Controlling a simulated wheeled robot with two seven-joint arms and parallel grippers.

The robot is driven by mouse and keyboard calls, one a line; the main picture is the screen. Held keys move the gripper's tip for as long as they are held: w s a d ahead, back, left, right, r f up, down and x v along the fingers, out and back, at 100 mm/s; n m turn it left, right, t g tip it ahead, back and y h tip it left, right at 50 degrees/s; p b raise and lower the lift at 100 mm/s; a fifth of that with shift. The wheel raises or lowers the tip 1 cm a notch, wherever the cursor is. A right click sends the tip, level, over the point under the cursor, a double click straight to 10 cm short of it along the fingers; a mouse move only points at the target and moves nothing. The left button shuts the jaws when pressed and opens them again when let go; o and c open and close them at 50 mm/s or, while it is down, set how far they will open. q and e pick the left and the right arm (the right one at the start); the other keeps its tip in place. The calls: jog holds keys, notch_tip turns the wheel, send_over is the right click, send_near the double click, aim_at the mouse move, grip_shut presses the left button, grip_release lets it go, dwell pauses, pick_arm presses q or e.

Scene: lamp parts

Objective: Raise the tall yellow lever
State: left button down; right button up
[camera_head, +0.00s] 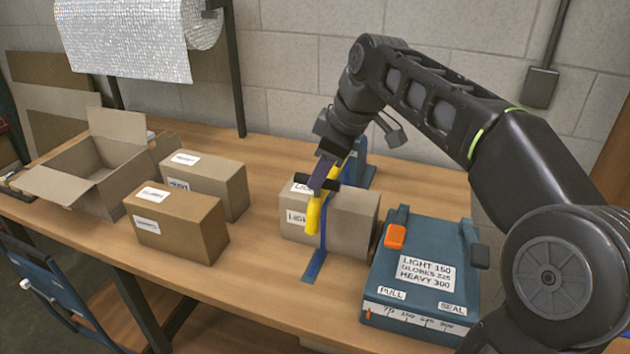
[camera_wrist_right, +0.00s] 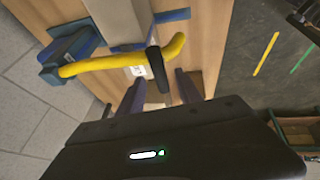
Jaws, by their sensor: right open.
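The tall yellow lever (camera_head: 313,217) rises from a blue base (camera_head: 360,165) behind a cardboard box and slants toward the front over the box. In the right wrist view the lever (camera_wrist_right: 105,62) runs from the blue base to a bent end at the upper right, with a black piece (camera_wrist_right: 157,68) by that bend. My right gripper (camera_head: 322,180) is above the lever, overlapping its middle in the head view. Its fingers (camera_wrist_right: 160,92) are apart with nothing clearly held between them; contact with the lever is unclear. My left gripper is out of view.
The labelled box (camera_head: 350,222) has a blue strap. A blue scale-like panel (camera_head: 415,275) with an orange handle (camera_head: 395,236) stands to its right. Two closed boxes (camera_head: 180,225) and an open box (camera_head: 85,175) lie left. Bare bench (camera_head: 255,285) shows between.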

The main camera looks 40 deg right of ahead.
jog(key=shift+x, duration=2.2)
jog(key=shift+c, duration=0.4)
grip_shut()
